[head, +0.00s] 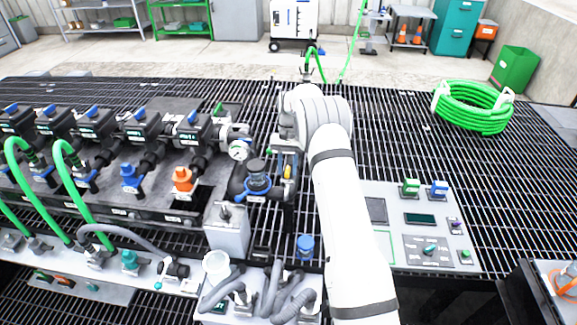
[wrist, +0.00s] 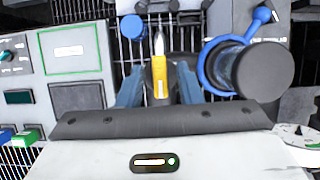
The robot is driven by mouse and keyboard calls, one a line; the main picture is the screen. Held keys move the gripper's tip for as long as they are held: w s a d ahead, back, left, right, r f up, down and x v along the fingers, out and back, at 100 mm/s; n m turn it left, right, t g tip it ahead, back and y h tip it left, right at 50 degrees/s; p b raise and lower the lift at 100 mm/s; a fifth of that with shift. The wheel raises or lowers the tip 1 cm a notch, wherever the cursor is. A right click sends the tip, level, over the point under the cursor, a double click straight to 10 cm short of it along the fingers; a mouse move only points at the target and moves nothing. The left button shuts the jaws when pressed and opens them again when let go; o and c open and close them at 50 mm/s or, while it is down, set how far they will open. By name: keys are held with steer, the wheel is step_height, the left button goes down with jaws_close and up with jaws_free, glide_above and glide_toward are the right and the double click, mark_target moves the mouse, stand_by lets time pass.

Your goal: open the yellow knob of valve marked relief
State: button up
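A narrow yellow knob (wrist: 159,78) with a pale tip and a small light mark shows in the wrist view. It also shows in the head view (head: 287,171), partly hidden by my gripper. My gripper (wrist: 158,88) has its two blue-grey fingers apart, one on each side of the yellow knob. Gaps show between the knob and both fingers, so nothing is held. I cannot read a relief marking near it.
A black round-topped valve with a blue collar (wrist: 245,70) stands close right of the fingers in the wrist view. A blue cap (wrist: 132,27) lies beyond the knob. A control panel (head: 460,262) is right of my arm. A pressure gauge (head: 239,151) stands left.

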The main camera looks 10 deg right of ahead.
steer(key=v, duration=0.8)
steer(key=shift+f, duration=0.1)
stand_by(0.5)
steer(key=s+r+n+t, duration=0.1)
steer(key=s+r+t, duration=0.3)
steer(key=s+r, duration=1.2)
steer(key=s+t, duration=0.1)
steer(key=s, duration=0.7)
steer(key=s+f+n+t+h, duration=0.1)
steer(key=s, duration=0.8)
steer(key=s+f+n+t, duration=0.1)
steer(key=s, duration=0.7)
steer(key=shift+s+a+f, duration=0.15)
steer(key=shift+a+f, duration=0.1)
steer(key=shift+a, duration=0.1)
